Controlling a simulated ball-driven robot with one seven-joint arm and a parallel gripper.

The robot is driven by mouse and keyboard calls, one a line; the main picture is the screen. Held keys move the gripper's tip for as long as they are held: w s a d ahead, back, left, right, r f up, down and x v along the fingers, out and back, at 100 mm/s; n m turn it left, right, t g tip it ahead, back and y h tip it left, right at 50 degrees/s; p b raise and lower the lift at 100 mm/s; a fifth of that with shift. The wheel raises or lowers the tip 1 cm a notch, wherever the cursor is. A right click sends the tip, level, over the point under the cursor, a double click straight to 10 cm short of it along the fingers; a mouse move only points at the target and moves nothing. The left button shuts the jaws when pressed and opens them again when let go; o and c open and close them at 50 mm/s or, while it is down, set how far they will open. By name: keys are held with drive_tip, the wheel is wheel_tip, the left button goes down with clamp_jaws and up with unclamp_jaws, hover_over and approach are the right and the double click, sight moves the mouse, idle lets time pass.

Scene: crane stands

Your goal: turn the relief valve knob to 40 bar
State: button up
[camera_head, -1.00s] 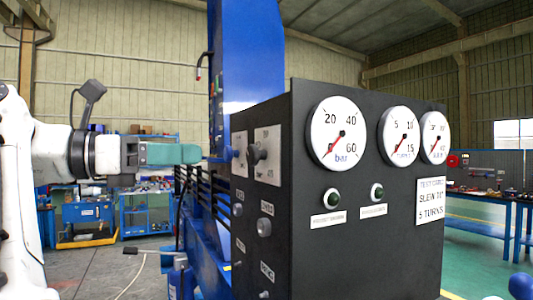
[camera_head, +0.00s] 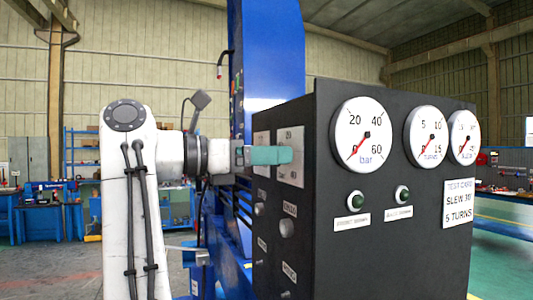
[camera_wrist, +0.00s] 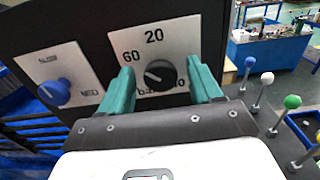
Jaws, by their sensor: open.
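The relief valve knob (camera_wrist: 160,74) is a round black knob on a light square plate (camera_wrist: 176,45) marked 20, 60 and bar; another number is partly covered by a finger. A pale mark on the knob points roughly left. My gripper (camera_wrist: 161,82) is open, with one teal finger on each side of the knob and a gap visible to it. In the head view, my gripper (camera_head: 289,155) is at the plate on the panel's left side and hides the knob. The bar gauge (camera_head: 362,135) has its red needle near 0.
A blue knob (camera_wrist: 54,91) on its own plate sits beside the black knob. Levers with coloured balls (camera_wrist: 292,102) stand right of my gripper. Grey knobs (camera_head: 287,228) are below the plates. The front panel has two more gauges and two green buttons.

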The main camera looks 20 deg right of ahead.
drive_tip(key=c, duration=1)
drive_tip(key=shift+a+n, duration=0.1)
drive_tip(key=shift+n, duration=0.3)
drive_tip(key=n+p, duration=0.2)
drive_tip(key=n, duration=0.3)
drive_tip(key=n+p, duration=0.2)
drive_tip(key=n, duration=0.3)
drive_tip(key=shift+w+r+p, duration=0.15)
drive_tip(key=shift+p, duration=0.15)
drive_tip(key=shift+n+p, duration=0.55)
drive_tip(key=shift+n, duration=1.05)
drive_tip(key=shift+c, duration=0.2)
drive_tip(key=shift+f, duration=0.2)
